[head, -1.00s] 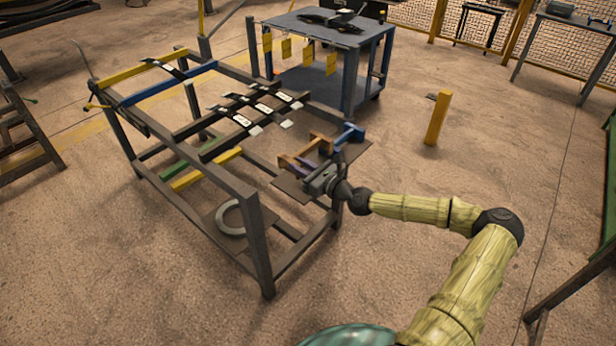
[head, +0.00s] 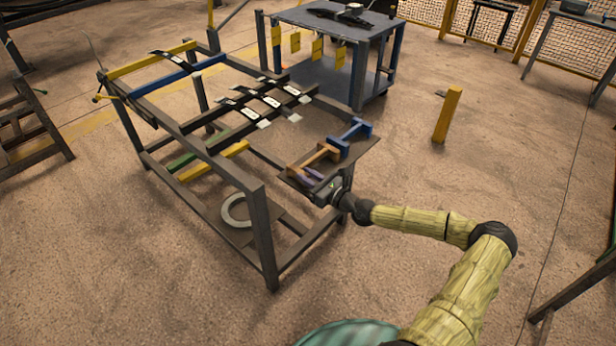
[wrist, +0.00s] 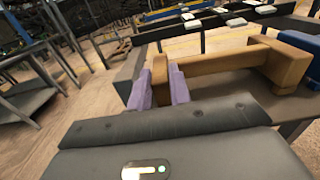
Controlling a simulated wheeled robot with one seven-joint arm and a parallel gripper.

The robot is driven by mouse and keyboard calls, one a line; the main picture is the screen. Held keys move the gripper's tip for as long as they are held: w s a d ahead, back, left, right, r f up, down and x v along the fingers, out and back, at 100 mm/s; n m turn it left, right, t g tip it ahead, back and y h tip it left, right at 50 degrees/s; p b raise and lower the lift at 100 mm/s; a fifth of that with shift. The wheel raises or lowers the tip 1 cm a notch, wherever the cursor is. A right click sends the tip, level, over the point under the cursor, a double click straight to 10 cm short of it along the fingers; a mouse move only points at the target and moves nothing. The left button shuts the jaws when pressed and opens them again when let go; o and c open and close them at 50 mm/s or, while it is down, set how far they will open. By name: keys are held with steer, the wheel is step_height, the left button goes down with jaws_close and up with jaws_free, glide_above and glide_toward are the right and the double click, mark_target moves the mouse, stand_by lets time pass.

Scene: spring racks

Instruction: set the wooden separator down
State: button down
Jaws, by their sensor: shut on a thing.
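The wooden separator (head: 318,158) is a tan-brown bar with an upright block at each end. It is over the dark shelf plate (head: 366,151) at the rack's near right corner, and looks level. My gripper (head: 310,175) reaches in from the front, its purple fingers shut on the separator's near end. In the wrist view the fingers (wrist: 160,88) stand on either side of the left end block, and the separator's bar (wrist: 215,62) runs right to its far block. That block's foot appears at the plate surface; I cannot tell whether it touches.
A blue separator (head: 350,139) is just beyond the wooden one on the same plate. The dark metal rack (head: 262,240) carries black strips with white tags (head: 262,98). A grey ring (head: 236,211) lies on its lower shelf. A yellow post (head: 447,115) stands on the right, with open floor around it.

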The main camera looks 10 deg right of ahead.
steer(key=shift+f, duration=0.1)
steer(key=c, duration=1.3)
jaws_free()
steer(key=b+v, duration=0.3)
steer(key=v, duration=0.9)
